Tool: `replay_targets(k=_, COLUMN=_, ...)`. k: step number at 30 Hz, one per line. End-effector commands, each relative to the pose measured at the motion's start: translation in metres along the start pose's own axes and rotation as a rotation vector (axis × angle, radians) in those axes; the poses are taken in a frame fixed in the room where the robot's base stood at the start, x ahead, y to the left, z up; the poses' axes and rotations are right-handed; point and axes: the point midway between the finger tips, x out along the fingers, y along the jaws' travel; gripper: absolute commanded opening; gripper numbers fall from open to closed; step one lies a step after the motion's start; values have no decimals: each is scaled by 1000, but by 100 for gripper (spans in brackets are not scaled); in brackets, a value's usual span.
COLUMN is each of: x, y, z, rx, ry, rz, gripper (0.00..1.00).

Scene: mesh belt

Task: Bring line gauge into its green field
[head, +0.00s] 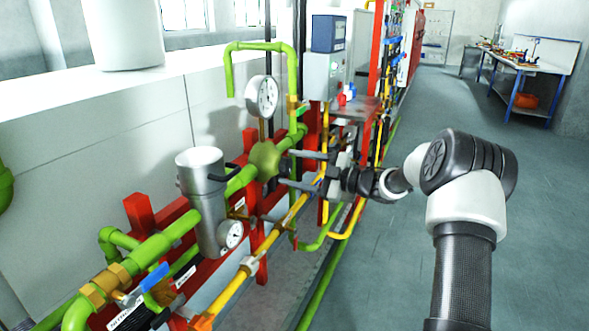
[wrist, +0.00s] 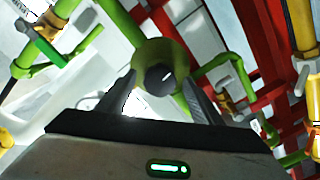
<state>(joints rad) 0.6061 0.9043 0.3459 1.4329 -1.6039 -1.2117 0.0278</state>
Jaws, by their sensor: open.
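A round white dial gauge (head: 262,97) stands on a short stem above the green pipe. A second, smaller dial gauge (head: 230,234) sits lower, beside the metal cylinder. No label tells which is the line gauge, and their needles and coloured fields are too small to read. My gripper (head: 285,168) is open, its two fingers pointing at a round green valve body (head: 264,160) below the upper gauge. In the wrist view the valve body's dark round knob (wrist: 160,77) with a light mark lies between the spread fingers. I cannot tell whether they touch it.
A metal cylinder (head: 204,200) stands left of the valve. A yellow pipe (head: 245,275) runs below it, and a blue-handled valve (head: 157,279) is at lower left. A red frame (head: 138,212) carries the pipes. Open floor (head: 400,260) lies to the right.

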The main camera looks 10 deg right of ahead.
Motion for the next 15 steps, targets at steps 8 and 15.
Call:
replay_targets(k=8, x=-33, y=2, z=0, rx=0, ry=-3, rz=2, gripper=60)
replay_targets(k=15, x=-92, y=2, z=0, rx=1, ry=-4, rz=2, gripper=60)
